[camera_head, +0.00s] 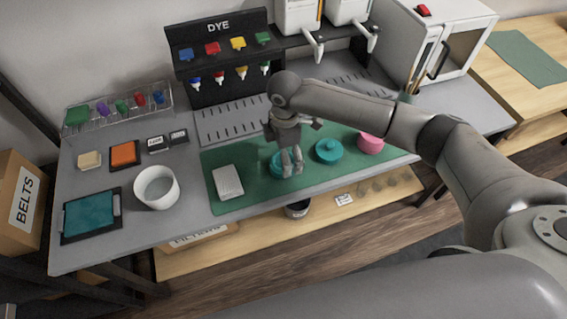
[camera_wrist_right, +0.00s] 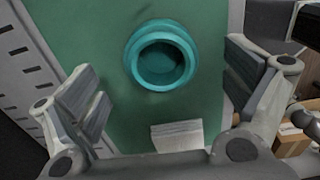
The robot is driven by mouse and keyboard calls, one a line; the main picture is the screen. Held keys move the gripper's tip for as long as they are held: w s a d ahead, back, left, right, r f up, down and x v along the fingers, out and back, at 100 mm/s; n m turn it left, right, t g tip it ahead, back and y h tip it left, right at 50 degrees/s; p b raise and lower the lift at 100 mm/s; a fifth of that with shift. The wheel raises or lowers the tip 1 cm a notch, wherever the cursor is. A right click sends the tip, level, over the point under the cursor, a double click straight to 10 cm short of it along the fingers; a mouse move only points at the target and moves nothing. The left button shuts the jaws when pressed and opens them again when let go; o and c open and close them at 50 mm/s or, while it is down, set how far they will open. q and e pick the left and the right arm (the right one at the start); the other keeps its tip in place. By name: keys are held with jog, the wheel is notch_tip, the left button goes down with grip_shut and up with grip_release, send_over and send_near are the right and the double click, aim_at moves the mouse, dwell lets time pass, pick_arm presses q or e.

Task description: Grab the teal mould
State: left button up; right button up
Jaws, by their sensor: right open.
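The teal mould (camera_head: 276,164), a round hollow cup, sits on the green mat below my right gripper (camera_head: 291,162), which partly hides it in the head view. In the right wrist view the mould (camera_wrist_right: 161,55) shows its open round mouth, ahead of and between the spread fingers of my right gripper (camera_wrist_right: 165,92). The fingers are open and empty; I see no contact with the mould. A second teal round piece (camera_head: 328,151) with a knob on top lies to the right on the mat. My left gripper is not in view.
A pale block (camera_head: 228,182) lies on the green mat (camera_head: 240,205) left of the mould, and a pink round piece (camera_head: 370,143) lies to the right. A white cup (camera_head: 156,187) stands farther left. The dye rack (camera_head: 222,60) stands behind.

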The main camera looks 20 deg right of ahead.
notch_tip(320, 180, down, 4)
jog(key=shift+a, duration=0.15)
jog(key=c, duration=1.1)
jog(key=shift+r, duration=0.1)
jog(key=shift+c, duration=0.5)
jog(key=shift+r, duration=0.1)
